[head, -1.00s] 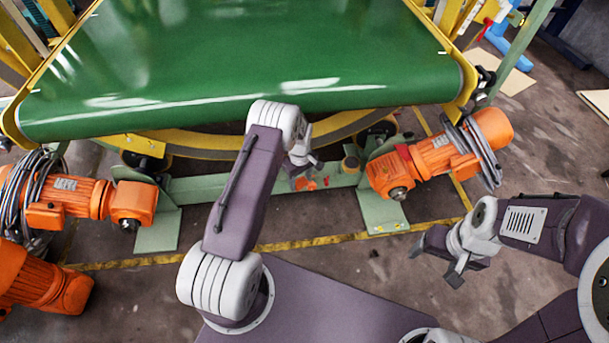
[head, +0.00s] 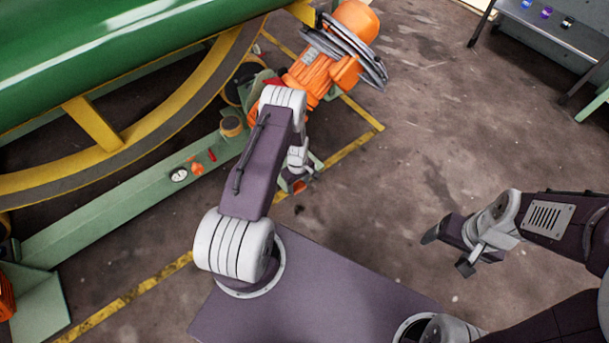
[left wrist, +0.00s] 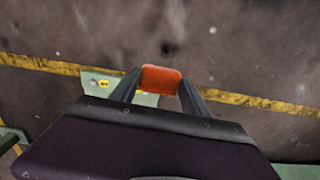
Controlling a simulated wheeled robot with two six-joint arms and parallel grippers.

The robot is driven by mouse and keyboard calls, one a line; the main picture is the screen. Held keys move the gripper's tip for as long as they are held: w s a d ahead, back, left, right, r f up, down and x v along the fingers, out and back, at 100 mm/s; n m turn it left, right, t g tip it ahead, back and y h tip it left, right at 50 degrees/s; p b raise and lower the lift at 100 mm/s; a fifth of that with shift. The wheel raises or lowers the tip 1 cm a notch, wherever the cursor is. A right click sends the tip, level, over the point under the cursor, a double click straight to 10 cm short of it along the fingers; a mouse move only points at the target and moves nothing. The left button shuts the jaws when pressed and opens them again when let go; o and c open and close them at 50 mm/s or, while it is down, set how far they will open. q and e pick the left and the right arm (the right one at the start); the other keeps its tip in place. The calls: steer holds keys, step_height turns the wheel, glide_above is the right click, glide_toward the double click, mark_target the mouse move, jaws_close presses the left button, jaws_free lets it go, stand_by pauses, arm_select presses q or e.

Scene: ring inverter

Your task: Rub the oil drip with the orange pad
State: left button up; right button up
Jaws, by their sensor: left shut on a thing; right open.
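The orange pad (left wrist: 161,79) is between the fingers of my left gripper (left wrist: 160,88) in the left wrist view. The gripper is shut on it. In the head view the pad (head: 299,187) shows small below my left gripper (head: 298,180), partly hidden by it. A small dark spot (head: 299,209), which looks like the oil drip, is on the floor just below the pad in the picture. It also shows in the left wrist view (left wrist: 168,48), beyond the pad and apart from it. My right gripper (head: 460,250) is open and empty at the right.
An orange motor (head: 318,68) with coiled grey cable stands close beyond my left arm. A yellow floor line (head: 355,148) runs near the pad. The floor at right is open; a grey bench (head: 555,35) stands far back.

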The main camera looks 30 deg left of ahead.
arm_select(q)
steer(key=f+b, duration=0.1)
steer(key=s+f+b, duration=0.1)
steer(key=f, duration=0.1)
steer(key=a+f, duration=0.1)
steer(key=f, duration=0.1)
steer(key=shift+s+b, duration=0.25)
steer(key=shift+b, duration=0.15)
arm_select(e)
step_height(320, 180, down, 4)
steer(key=shift+a+f, duration=0.1)
arm_select(q)
steer(key=shift+f, duration=0.1)
